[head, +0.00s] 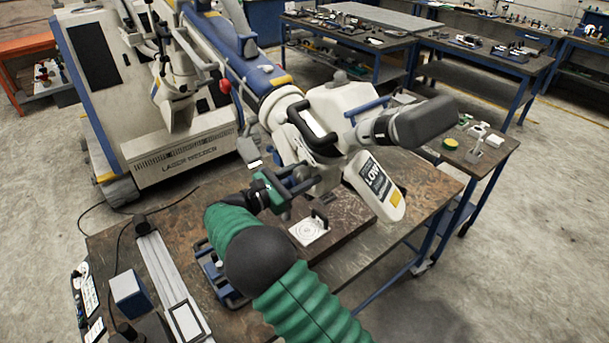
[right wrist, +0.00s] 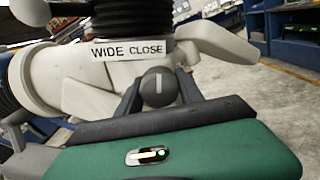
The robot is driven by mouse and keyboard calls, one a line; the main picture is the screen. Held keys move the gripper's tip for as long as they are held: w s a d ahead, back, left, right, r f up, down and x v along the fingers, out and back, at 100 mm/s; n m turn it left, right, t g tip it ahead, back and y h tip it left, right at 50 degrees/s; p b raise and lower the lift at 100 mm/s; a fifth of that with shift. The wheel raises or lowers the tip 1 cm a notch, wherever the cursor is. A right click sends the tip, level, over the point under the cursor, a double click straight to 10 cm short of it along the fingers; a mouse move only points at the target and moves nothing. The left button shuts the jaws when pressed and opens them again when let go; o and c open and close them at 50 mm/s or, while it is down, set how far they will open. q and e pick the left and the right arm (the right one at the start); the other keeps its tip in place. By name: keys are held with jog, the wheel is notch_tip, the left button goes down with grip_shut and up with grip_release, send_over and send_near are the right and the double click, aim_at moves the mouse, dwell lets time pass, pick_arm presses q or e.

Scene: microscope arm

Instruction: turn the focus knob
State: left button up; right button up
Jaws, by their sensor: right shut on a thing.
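The focus knob (right wrist: 157,87) is a dark round knob with a white line across its face, pointing nearly straight up in the right wrist view. It sits on the pale microscope head, below a "WIDE CLOSE" label (right wrist: 128,51). My right gripper (right wrist: 157,95) is shut on the knob, with one dark finger on each side of it. In the head view my right gripper (head: 296,181) reaches the near side of the microscope (head: 335,105), and the knob itself is hidden or too small to tell there. My left gripper is not in view.
Below the microscope head, a dark base plate (head: 345,208) with a white target card (head: 309,229) lies on the worktable (head: 440,185). A rail, a box (head: 129,294) and small items stand at the table's left. A large white machine (head: 100,65) stands behind.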

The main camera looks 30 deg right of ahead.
jog(key=m+b, duration=0.2)
jog(key=b, duration=0.1)
jog(key=shift+w+a+f+m, duration=0.1)
jog(key=shift+f+m, duration=0.2)
jog(key=shift+m, duration=0.1)
jog(key=shift+r+m+b, duration=0.1)
jog(key=shift+m+b, duration=1.7)
jog(key=shift+m, duration=0.1)
jog(key=o, duration=1.1)
jog(key=shift+o, duration=1.4)
jog(key=shift+w+r, duration=0.1)
jog(key=shift+a, duration=0.1)
jog(key=shift+r, duration=0.1)
